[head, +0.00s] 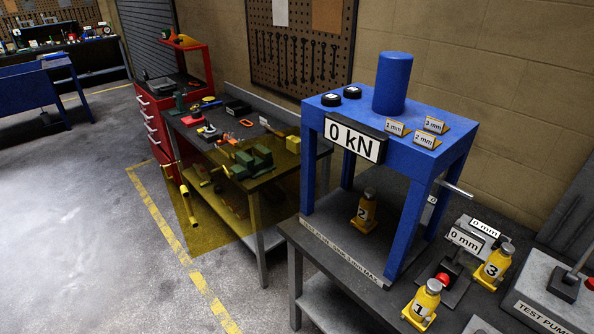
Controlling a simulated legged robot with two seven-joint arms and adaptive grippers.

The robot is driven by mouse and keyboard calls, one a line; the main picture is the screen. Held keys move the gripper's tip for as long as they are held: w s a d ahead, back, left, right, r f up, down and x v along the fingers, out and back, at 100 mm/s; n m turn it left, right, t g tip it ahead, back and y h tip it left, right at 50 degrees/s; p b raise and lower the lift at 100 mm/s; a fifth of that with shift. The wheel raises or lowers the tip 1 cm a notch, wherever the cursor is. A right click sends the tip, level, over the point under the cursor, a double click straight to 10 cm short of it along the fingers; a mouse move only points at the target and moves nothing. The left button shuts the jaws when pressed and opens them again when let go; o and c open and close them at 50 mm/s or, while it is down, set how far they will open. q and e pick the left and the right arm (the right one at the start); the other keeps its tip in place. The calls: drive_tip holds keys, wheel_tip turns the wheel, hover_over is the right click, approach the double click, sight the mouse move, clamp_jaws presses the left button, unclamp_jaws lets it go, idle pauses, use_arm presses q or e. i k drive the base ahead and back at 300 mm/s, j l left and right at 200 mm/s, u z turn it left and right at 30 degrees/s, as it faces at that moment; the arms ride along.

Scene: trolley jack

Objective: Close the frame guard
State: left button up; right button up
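The frame guard (212,226) is a see-through yellow panel. It stands swung out to the left of the blue press frame (402,118), in front of the workbench. A yellow bar handle (194,206) is on its far left end. Its right edge is near the press frame's left front leg (307,184). The front of the press frame is uncovered, and a yellow bottle jack marked 2 (364,212) stands inside. The display (352,139) on the frame reads 0 kN. Neither of my grippers is in view.
Yellow jacks marked 1 (423,303) and 3 (494,266) stand on the dark test bench (335,262) at the right, near a test pump (555,290). A workbench with a green vise (251,162) shows behind the guard. The floor (90,220) at left is clear.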

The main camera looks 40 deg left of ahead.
sight(184, 194)
drive_tip(key=j, duration=0.95)
drive_tip(key=i+j, duration=0.15)
drive_tip(key=j, duration=0.85)
